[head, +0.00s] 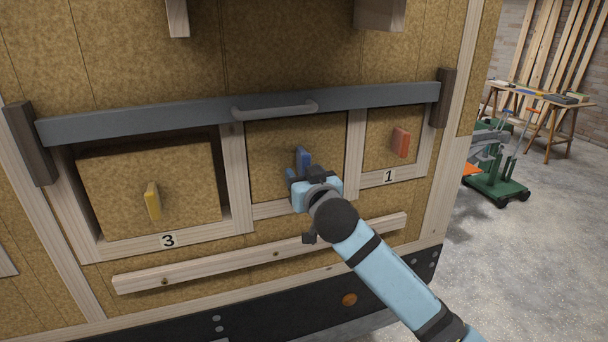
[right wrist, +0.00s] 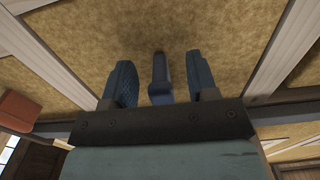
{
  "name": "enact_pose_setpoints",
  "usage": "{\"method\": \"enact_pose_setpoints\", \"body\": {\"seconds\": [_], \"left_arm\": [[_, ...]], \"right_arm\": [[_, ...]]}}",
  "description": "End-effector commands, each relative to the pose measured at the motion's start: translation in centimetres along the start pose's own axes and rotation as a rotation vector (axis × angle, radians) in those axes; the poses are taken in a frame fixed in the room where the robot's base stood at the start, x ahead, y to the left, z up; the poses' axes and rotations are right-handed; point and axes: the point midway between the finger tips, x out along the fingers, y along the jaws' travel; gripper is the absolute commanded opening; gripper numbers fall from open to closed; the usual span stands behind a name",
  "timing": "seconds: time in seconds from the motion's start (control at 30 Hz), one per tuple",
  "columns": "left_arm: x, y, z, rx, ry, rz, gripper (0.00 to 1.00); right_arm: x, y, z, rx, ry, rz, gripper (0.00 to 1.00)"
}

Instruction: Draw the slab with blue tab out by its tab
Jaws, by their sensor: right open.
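The slab with blue tab (head: 262,148) stands in the middle framed opening of the wall. Its blue tab (head: 303,157) sticks out from the slab's face. My right gripper (head: 304,171) is at this tab, coming from below and the right. In the right wrist view the blue tab (right wrist: 161,82) stands between the two open fingers of my right gripper (right wrist: 160,66), with a gap on each side. The fingers do not look closed on it. The gripper hides part of the frame below the slab. My left gripper is not in view.
A slab with yellow tab (head: 110,190) is in the left opening, marked 3; one with red tab (head: 379,138) is in the right, marked 1. A grey bar (head: 180,118) with a handle crosses above the openings. A wooden rail (head: 190,269) runs below.

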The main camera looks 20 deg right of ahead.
Motion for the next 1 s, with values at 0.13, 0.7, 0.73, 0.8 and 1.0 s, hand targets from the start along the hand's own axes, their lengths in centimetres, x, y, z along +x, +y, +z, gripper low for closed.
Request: {"method": "enact_pose_setpoints", "body": {"seconds": [0.13, 0.7, 0.73, 0.8, 1.0], "left_arm": [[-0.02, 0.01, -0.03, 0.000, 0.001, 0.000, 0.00], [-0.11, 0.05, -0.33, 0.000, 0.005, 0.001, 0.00], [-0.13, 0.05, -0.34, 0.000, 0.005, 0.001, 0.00], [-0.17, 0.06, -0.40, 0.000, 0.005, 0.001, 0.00], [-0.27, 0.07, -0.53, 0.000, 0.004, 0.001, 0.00]], "right_arm": [[0.09, -0.01, 0.00, 0.000, 0.000, 0.000, 0.53], [0.06, -0.01, -0.08, 0.001, 0.001, 0.000, 0.00], [0.06, -0.01, -0.09, 0.001, 0.001, 0.000, 0.00], [0.05, -0.02, -0.13, 0.001, 0.001, 0.000, 0.00], [0.05, -0.04, -0.23, 0.002, 0.001, 0.000, 0.00]]}}
